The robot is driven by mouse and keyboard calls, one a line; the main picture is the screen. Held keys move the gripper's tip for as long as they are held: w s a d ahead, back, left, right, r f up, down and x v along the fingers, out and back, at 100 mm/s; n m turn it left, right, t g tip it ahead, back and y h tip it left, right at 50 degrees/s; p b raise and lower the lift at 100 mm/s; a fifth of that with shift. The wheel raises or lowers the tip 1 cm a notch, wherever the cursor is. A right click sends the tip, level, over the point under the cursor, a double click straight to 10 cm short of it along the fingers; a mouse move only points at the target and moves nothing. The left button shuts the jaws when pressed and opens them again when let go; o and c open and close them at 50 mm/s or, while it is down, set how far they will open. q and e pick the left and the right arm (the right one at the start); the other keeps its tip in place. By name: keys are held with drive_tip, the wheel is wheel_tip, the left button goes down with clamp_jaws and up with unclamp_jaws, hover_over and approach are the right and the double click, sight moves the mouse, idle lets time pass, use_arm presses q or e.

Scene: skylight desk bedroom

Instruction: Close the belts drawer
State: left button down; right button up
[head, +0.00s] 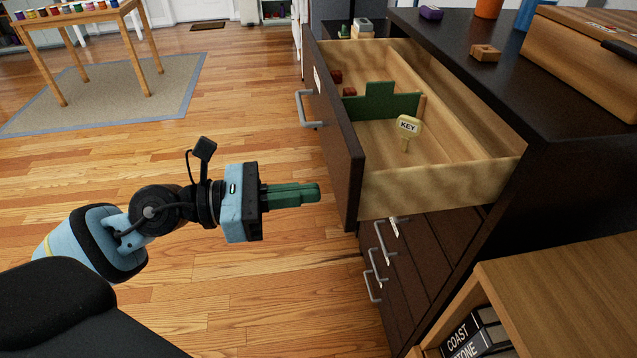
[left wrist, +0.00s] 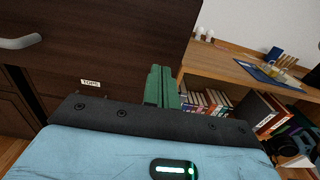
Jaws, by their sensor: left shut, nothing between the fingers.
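The open drawer (head: 344,150) at the top of the dark dresser is pulled far out, with its dark front facing left and a grey handle (head: 308,110) on it. A small pale label on this front is too oblique to read. My left gripper (head: 318,192) is shut and empty, its green fingers pointing at the drawer front with a gap between. In the left wrist view the fingers (left wrist: 161,88) are before a dark front with a handle (left wrist: 20,42); a label (left wrist: 90,83) reading TOPS shows lower down. My right gripper is not in view.
The drawer holds a green divider (head: 380,104), dark red items and a KEY tag (head: 407,126). Several closed drawers with handles (head: 380,245) lie below. A wooden bookshelf (head: 560,285) stands at lower right. Wood floor left of the dresser is clear.

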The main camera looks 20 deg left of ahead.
sight(396, 180)
use_arm(q)
drive_tip(key=shift+p+x, duration=0.5)
drive_tip(key=shift+x, duration=0.7)
drive_tip(key=shift+w+d, duration=0.2)
drive_tip(key=shift+d, duration=0.05)
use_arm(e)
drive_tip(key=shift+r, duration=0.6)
